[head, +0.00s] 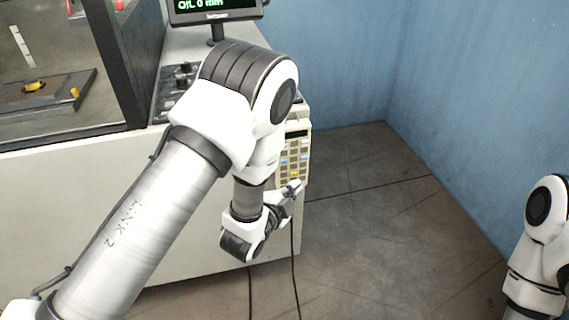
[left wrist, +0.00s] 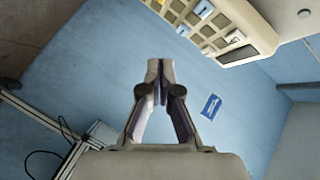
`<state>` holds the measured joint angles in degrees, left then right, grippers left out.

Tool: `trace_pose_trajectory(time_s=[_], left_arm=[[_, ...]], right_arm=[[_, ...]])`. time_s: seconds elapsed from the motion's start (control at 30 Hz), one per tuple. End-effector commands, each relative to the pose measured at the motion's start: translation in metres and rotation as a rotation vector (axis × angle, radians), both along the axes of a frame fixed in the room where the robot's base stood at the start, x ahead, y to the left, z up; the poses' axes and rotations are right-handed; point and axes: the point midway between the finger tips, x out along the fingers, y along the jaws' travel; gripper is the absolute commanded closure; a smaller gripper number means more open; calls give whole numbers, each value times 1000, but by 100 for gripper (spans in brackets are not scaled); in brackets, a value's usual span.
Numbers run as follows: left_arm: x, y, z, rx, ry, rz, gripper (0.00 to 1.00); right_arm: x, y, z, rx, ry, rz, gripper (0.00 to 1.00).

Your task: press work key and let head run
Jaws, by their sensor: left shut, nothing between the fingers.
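A beige hand-held keypad (head: 304,144) hangs at the corner of the machine, with rows of blue, yellow and pale keys. It also shows in the left wrist view (left wrist: 268,38) at the top, slanted. I cannot read its key labels, so the work key cannot be told from the others. My left gripper (head: 294,188) is shut and empty, just below and in front of the keypad's lower keys. In the left wrist view its fingertips (left wrist: 160,64) are together, pointing up beside the keypad, with no contact visible. A monitor (head: 216,12) reads "OIL 0 mm" in green. The machine's head is not clearly seen.
The pale machine cabinet (head: 60,185) stands at the left, with a glazed work tank above it. Dark controls (head: 178,80) sit behind my left arm. Cables hang below the keypad. Open floor (head: 370,240) lies to the right, before the blue walls (head: 340,60).

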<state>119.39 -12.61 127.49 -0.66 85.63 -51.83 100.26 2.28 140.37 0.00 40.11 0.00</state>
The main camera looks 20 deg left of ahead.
Motion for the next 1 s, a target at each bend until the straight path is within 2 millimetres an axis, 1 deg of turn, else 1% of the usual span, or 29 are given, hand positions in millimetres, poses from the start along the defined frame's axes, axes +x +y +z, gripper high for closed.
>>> trace_pose_trajectory(time_s=[0.03,0.2,0.4,0.57,1.0], left_arm=[[7,5,0,-3,-2,4,100],[27,20,0,-1,-2,4,100],[45,30,-1,-1,-1,1,100],[49,33,0,1,0,0,100],[49,33,0,1,1,-1,100]], right_arm=[[0,0,-2,0,0,0,53],[0,0,-4,0,0,0,53],[0,0,-7,0,0,0,53],[0,0,-7,0,0,0,53],[0,0,-7,0,0,0,53]])
